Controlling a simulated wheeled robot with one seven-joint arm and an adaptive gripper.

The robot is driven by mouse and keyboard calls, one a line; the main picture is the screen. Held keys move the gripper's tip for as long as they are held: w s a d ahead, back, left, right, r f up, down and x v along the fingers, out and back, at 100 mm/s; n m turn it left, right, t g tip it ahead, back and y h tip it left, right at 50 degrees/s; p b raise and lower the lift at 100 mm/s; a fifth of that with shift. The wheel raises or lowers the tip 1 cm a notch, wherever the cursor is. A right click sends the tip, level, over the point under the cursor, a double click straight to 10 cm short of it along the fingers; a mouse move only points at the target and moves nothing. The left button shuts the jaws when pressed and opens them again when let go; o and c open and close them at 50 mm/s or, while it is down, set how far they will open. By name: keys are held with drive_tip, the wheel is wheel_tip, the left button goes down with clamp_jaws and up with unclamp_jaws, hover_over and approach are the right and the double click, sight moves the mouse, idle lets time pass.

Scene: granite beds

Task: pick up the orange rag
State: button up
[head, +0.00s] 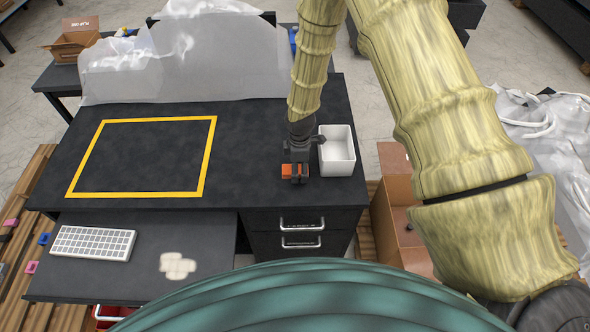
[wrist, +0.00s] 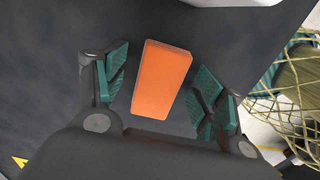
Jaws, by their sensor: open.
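The orange rag (wrist: 161,79) looks like a flat-faced orange block and lies on the black desk top. In the wrist view it sits between the two green-padded fingers of my gripper (wrist: 162,88), with a gap visible on both sides. My gripper is open and holds nothing. In the head view my gripper (head: 299,178) is directly over the rag (head: 287,169) and hides part of it. I cannot tell how high the fingertips are above the desk.
A white bin (head: 337,157) stands close to the right of my gripper. A yellow taped rectangle (head: 208,155) marks the desk's clear left side. Clear plastic sheeting (head: 190,60) rises along the back. A keyboard (head: 92,243) lies on the lower shelf.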

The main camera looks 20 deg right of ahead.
drive_tip(key=c, duration=0.9)
drive_tip(key=shift+c, duration=0.2)
drive_tip(key=shift+r, duration=0.1)
drive_tip(key=shift+r+b, duration=1.05)
drive_tip(key=shift+r, duration=0.5)
drive_tip(key=s+a+b, duration=0.1)
drive_tip(key=a, duration=0.4)
drive_tip(key=s+a+r+b, duration=0.1)
drive_tip(key=s+a+b, duration=0.1)
drive_tip(key=a, duration=0.3)
drive_tip(key=s+a+b, duration=0.1)
drive_tip(key=a+b, duration=0.1)
drive_tip(key=a, duration=0.3)
drive_tip(key=shift+s+a+r, duration=0.2)
drive_tip(key=shift+s+r, duration=0.2)
